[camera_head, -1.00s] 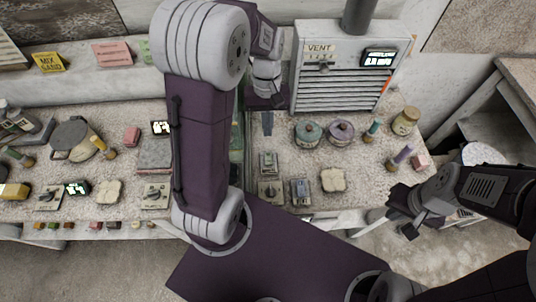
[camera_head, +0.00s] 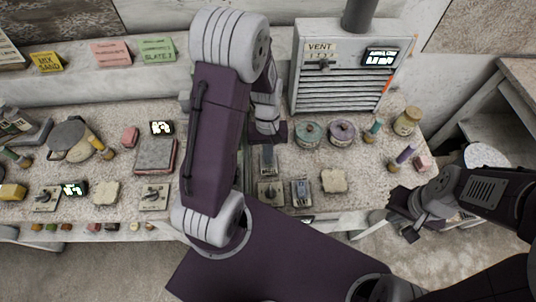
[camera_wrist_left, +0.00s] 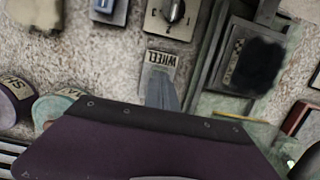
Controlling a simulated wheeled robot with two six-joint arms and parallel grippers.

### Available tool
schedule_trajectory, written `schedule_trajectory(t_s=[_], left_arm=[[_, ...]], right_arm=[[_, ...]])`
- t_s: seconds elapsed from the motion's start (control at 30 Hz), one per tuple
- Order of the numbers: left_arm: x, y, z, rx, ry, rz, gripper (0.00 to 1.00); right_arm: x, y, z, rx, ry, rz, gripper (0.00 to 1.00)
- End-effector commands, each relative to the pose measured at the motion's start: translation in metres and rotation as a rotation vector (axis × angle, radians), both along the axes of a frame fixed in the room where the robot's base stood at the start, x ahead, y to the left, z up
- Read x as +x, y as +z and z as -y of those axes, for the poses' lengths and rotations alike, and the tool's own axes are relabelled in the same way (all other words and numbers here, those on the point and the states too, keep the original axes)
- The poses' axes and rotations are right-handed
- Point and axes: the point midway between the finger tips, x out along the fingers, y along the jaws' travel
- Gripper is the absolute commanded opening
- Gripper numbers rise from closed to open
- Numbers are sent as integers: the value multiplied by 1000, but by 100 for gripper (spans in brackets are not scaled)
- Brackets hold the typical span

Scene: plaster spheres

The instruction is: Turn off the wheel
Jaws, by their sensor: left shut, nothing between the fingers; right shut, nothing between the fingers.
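A small plate labelled WHEEL (camera_wrist_left: 160,62) shows in the left wrist view. My left gripper (camera_wrist_left: 161,92), shut and empty, is over its lower part, so any switch there is hidden. In the head view my left gripper (camera_head: 268,158) points down over this plate, behind a plate with a dark knob (camera_head: 269,193). I cannot tell whether the fingers touch it. My right gripper (camera_head: 408,232) is shut and empty, off the bench's front edge at the right.
A blue switch (camera_head: 301,192) and a pale slab (camera_head: 334,180) sit right of the knob plate. Two lidded pots (camera_head: 309,134) and a VENT box (camera_head: 347,75) stand behind. A grey-covered book (camera_head: 155,155) lies left of my arm.

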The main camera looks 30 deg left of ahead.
Motion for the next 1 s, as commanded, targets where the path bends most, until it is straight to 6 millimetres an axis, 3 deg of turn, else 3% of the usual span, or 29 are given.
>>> schedule_trajectory(t_s=[0.37, 1.0], left_arm=[[-4, -7, 2, -2, 0, -5, 0], [12, -5, -7, 1, 0, 3, 0]], right_arm=[[0, 0, 0, 0, 0, 0, 0], [0, 7, 0, 0, 0, 0, 0]])
